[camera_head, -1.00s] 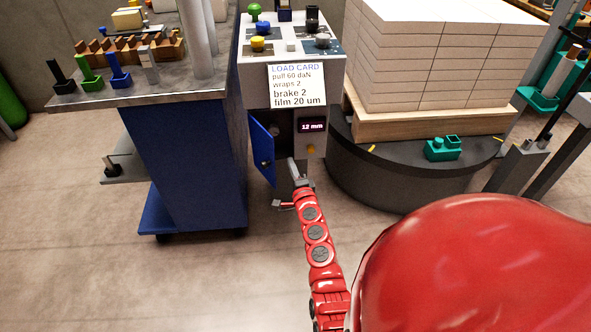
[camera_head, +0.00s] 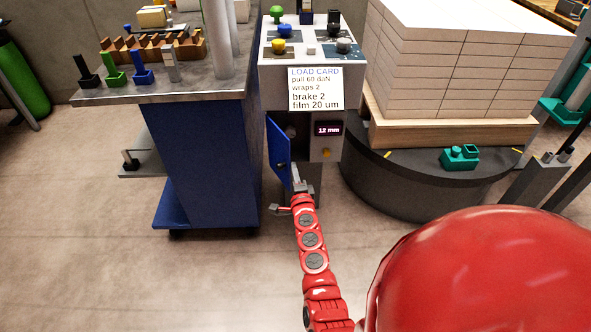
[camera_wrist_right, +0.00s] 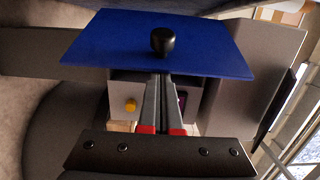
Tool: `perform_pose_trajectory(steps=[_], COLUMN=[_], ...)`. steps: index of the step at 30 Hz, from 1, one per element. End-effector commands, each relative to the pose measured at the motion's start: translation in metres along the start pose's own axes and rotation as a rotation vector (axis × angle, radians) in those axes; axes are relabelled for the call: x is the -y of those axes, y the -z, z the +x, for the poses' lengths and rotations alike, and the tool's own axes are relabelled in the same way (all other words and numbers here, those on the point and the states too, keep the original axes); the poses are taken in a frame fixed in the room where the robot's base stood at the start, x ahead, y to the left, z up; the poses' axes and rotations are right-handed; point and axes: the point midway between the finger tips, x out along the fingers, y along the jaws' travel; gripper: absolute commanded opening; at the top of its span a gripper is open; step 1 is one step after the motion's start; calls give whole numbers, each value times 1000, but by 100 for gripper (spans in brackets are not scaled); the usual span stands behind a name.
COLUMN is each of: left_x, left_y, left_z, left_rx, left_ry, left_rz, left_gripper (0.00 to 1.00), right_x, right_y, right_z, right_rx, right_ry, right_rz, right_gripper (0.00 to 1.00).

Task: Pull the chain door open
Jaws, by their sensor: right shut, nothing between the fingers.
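The chain door is a blue panel (camera_head: 278,152) on the left of the grey control pedestal. It stands ajar, with a dark opening beside it. A small knob (camera_head: 280,165) sits on its face; in the right wrist view the knob (camera_wrist_right: 162,41) is black and round on the blue door (camera_wrist_right: 205,52). My right gripper (camera_head: 295,172) is at the door's lower right edge. In the right wrist view its fingers (camera_wrist_right: 162,80) are shut and empty, with tips at the door's near edge below the knob. I cannot tell whether they touch the door. My left gripper is out of view.
The pedestal (camera_head: 328,97) carries a load card, a 12 mm display and a yellow button. A blue cart (camera_head: 205,165) stands close on the left. A round dark turntable (camera_head: 390,185) with a pallet of stacked reams (camera_head: 455,75) stands on the right. The floor in front is open.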

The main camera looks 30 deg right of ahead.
Motion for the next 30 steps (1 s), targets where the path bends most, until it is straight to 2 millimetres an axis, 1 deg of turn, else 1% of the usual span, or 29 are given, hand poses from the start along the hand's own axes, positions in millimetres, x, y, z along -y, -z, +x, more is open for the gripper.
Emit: perform_pose_trajectory(steps=[8, 13, 18, 23, 30], left_x=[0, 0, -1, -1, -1], left_y=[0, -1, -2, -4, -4], left_z=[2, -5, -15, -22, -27], left_rx=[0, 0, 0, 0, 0], left_ry=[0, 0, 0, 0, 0], left_rz=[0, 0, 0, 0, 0], left_gripper=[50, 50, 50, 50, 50], right_x=[1, -3, -2, -2, -1], right_y=[-28, -49, -65, -77, -84], right_z=[-8, -12, -13, -12, -13], right_rx=[-141, -262, -367, -436, -496], right_ry=[1, -2, 0, 1, 0], right_rz=[2, 2, 1, -1, -1], right_gripper=[0, 0, 0, 0, 0])
